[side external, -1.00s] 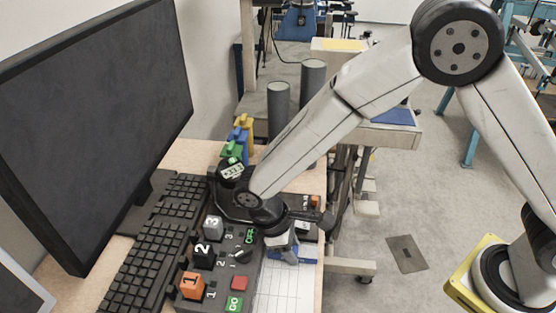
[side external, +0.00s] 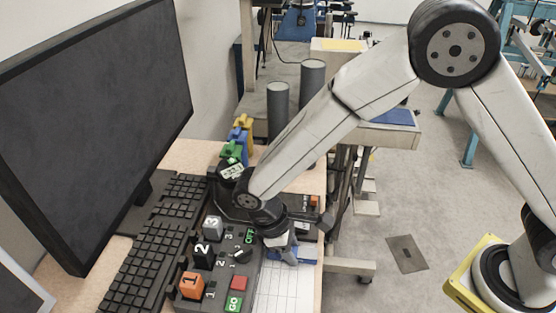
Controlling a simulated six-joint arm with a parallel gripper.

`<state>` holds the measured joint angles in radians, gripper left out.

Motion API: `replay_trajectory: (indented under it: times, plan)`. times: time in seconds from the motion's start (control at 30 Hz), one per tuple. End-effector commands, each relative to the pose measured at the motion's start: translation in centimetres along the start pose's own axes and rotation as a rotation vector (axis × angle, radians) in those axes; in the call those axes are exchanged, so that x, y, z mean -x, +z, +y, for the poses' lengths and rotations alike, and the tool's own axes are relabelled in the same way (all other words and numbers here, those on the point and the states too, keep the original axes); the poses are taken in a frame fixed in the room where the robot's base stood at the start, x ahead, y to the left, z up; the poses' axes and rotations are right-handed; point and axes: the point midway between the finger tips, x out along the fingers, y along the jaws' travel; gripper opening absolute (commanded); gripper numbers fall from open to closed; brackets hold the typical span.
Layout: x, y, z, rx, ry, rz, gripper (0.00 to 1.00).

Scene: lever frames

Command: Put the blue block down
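My gripper (side external: 288,252) points down over the upper part of a white gridded sheet (side external: 283,290) at the desk's right edge. It is small, and its wrist partly covers it, so I cannot tell whether its fingers are open or shut, or whether they hold a block. Blue (side external: 306,257) shows on both sides of the fingertips; I cannot tell whether it is a block or a band on the sheet. Another blue piece (side external: 239,134) stands at the back of the desk between a green piece (side external: 231,151) and a yellow piece (side external: 245,122).
Left of the gripper is a dark panel with numbered lever blocks, orange (side external: 191,286), black (side external: 203,256) and grey (side external: 213,228), and a red button (side external: 240,283). A keyboard (side external: 150,255) and monitor (side external: 95,120) stand further left. Two grey cylinders (side external: 313,85) stand behind.

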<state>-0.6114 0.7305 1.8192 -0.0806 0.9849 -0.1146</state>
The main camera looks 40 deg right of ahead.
Motion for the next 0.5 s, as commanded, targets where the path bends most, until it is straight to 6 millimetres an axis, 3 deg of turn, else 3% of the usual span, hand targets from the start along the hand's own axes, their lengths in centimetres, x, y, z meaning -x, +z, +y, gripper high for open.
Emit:
replay_trajectory:
  times: [0.03, 0.17, 0.5]
  plan:
    - [-0.7, 0.0, -0.1, 0.0, -0.002, -0.002, 0.76]
    - [-0.1, 0.2, -0.1, 0.0, -0.002, -0.002, 0.76]
    - [4.9, 0.2, 0.0, 0.0, -0.001, 0.005, 0.76]
